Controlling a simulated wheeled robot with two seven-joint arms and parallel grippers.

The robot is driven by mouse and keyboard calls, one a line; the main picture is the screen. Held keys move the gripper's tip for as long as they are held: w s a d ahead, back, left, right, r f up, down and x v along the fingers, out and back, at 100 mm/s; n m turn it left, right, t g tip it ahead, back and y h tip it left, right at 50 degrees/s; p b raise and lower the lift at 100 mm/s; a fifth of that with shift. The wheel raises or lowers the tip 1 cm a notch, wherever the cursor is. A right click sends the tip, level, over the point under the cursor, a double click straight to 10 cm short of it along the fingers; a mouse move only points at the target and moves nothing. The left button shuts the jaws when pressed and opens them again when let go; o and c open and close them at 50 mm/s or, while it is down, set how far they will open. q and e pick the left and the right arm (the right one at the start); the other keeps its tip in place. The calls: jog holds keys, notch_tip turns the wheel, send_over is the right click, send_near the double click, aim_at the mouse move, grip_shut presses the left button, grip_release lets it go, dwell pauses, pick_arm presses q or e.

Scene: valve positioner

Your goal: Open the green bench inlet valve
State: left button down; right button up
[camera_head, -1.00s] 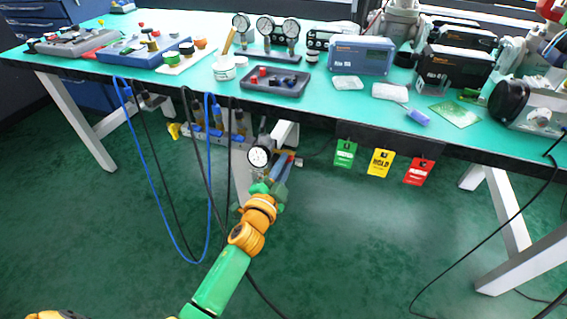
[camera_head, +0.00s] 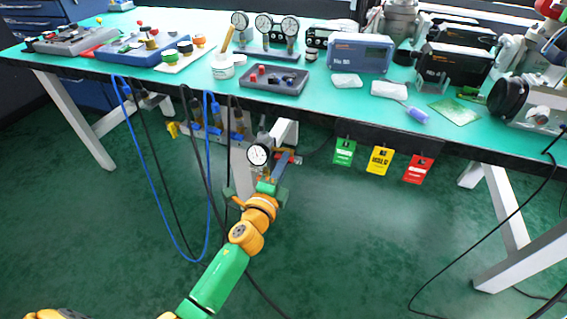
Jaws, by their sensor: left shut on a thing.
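My left gripper (camera_head: 271,187) is at the end of my green and orange arm, below the front edge of the bench. It is at the bench inlet valve, under a round white-faced gauge (camera_head: 259,154). A blue bar with a reddish end (camera_head: 283,161) runs up and right from between the fingers. The gripper is shut on what looks like the valve handle, mostly hidden by the fingers and wrist. The exact handle angle and its green colour are hard to make out. My right gripper is not in view.
Blue and black hoses (camera_head: 168,205) hang in loops left of my arm. Green, yellow and red tags (camera_head: 380,160) hang from the bench edge at the right. The green bench top (camera_head: 315,95) above carries instruments and trays. Open floor lies below right.

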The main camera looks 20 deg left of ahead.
pick_arm(q)
jog(key=shift+f, duration=0.1)
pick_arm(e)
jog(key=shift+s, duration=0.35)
pick_arm(q)
jog(key=c, duration=0.9)
grip_release()
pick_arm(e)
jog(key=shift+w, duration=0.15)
pick_arm(q)
jog(key=s, duration=0.7)
jog(key=shift+s+a, duration=0.1)
jog(key=shift+a, duration=0.05)
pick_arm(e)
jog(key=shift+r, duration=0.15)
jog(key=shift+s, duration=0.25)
